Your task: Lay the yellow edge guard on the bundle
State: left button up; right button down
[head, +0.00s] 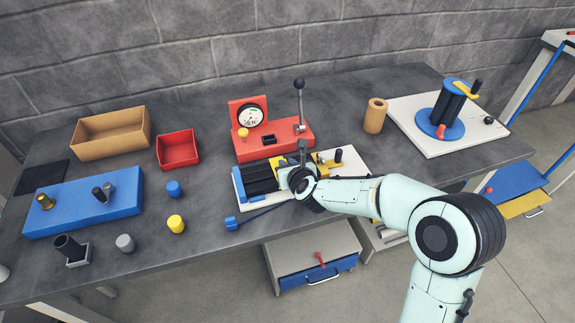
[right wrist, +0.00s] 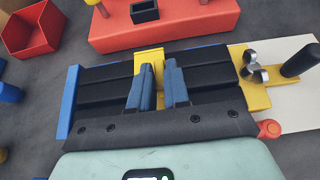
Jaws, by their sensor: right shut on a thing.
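The bundle of black strips (head: 260,179) lies on a pale board at the table's middle; it fills much of the right wrist view (right wrist: 105,92). A blue end plate (right wrist: 70,102) stands at its left and a yellow clamp part (right wrist: 252,78) at its right. My right gripper (right wrist: 158,66) is over the middle of the bundle, shut on the yellow edge guard (right wrist: 150,55). The guard shows behind the fingertips, across the strips; its lower part is hidden by the fingers. I cannot tell whether it touches the strips. My left gripper is not in view.
Behind the bundle stands a red gauge press (head: 285,142) with a lever. A red bin (head: 177,149), a cardboard box (head: 112,133) and a blue block (head: 83,203) are at left. A blue-ended rod (head: 233,222) lies in front. A blue reel (head: 442,120) stands at right.

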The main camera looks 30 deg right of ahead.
jog(key=c, duration=1)
grip_release()
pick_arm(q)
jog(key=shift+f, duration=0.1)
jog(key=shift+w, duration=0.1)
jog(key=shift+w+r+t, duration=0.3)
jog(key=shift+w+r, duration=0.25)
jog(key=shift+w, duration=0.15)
pick_arm(e)
jog(key=v, duration=1.3)
jog(key=shift+s+a, duration=0.1)
jog(key=shift+s, duration=0.15)
